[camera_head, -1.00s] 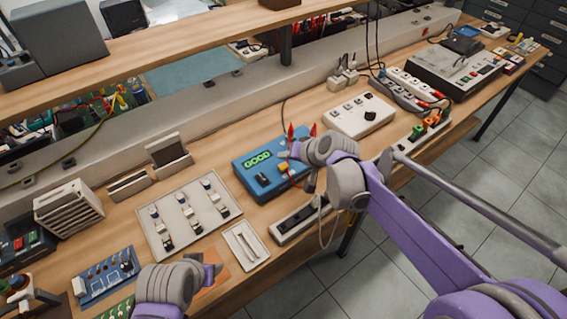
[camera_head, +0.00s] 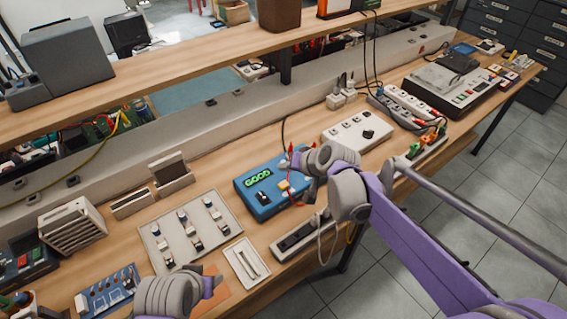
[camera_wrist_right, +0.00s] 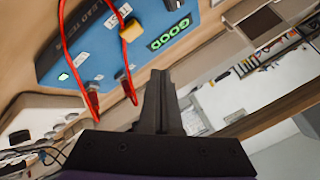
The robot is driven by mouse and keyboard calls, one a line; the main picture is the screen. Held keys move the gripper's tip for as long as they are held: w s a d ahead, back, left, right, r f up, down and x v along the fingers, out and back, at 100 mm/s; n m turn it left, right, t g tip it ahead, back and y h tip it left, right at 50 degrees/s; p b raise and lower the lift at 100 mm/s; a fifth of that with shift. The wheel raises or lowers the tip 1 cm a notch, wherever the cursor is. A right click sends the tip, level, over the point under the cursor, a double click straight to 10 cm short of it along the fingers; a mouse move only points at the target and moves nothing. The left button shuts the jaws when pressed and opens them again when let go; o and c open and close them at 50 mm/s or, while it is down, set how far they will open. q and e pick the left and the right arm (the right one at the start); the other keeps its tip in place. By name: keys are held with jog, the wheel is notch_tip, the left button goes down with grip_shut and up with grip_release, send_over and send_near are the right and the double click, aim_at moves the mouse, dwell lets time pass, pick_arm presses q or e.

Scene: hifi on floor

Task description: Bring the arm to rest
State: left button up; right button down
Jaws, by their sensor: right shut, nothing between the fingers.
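My right arm comes in from the right in the head view, and its gripper (camera_head: 291,163) is over the right back part of a blue tester box (camera_head: 262,198). In the right wrist view its black fingers (camera_wrist_right: 160,98) are together with nothing between them. The blue box (camera_wrist_right: 110,45) shows there with a green lit display reading GOOD (camera_wrist_right: 168,33) and a red lead (camera_wrist_right: 126,62). The gripper looks clear of the box. My left gripper (camera_head: 212,284) is low in the head view, over the front edge of the bench; its finger opening is not clear.
A white power unit (camera_head: 345,134) stands behind to the right. A shelf (camera_head: 180,62) runs above the bench. Open floor (camera_head: 395,262) lies in front.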

jog(key=s+d+f+h, duration=0.1)
jog(key=s+d+h, duration=0.1)
jog(key=s+d, duration=0.3)
jog(key=s+d+f+g+h, duration=0.1)
jog(key=s+d, duration=0.5)
jog(key=s, duration=0.7)
jog(key=s+d+f+h+p, duration=0.1)
jog(key=s+d+f+h, duration=0.1)
jog(key=s+d, duration=0.4)
jog(key=s+h, duration=0.1)
jog(key=s, duration=0.3)
jog(key=shift+f+n, duration=0.3)
jog(key=shift+f, duration=0.1)
